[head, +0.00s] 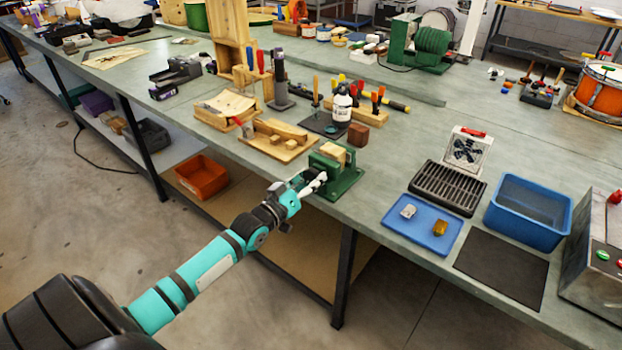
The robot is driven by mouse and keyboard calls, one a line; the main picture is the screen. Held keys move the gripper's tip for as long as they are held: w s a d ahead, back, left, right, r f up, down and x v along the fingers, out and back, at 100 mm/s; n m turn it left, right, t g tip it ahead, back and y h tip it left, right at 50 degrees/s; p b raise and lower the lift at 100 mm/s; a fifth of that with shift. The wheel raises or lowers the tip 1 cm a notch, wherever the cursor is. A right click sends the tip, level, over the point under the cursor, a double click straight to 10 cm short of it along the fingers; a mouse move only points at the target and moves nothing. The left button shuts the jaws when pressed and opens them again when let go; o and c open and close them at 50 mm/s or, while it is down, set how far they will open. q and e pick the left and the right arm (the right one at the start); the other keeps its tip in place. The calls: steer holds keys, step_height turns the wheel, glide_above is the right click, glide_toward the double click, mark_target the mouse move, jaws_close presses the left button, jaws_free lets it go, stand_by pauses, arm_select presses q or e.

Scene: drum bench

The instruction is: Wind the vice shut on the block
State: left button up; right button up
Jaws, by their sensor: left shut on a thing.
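The green vice (345,184) is fixed near the front edge of the bench. A pale wooden block (334,151) sits at the top of the vice, between its jaws as far as I can see. Whether the jaws touch the block is too small to tell. My left gripper (318,182) reaches in from the left at the front of the vice. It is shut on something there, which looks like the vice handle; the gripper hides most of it. My right gripper is not in view.
A white bottle (342,107) stands farther back. A blue tray (447,233) with two small items and a blue bin (527,212) are to the right. Bare bench top lies between vice and blue tray.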

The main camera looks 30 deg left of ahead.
arm_select(q)
steer(key=shift+s+f, duration=0.15)
steer(key=shift+f, duration=0.25)
steer(key=o, duration=1.1)
steer(key=shift+r, duration=0.15)
steer(key=shift+o, duration=0.3)
steer(key=shift+r, duration=0.1)
steer(key=shift+s, duration=0.1)
steer(key=s+a, duration=0.1)
steer(key=s, duration=1)
steer(key=shift+s, duration=0.4)
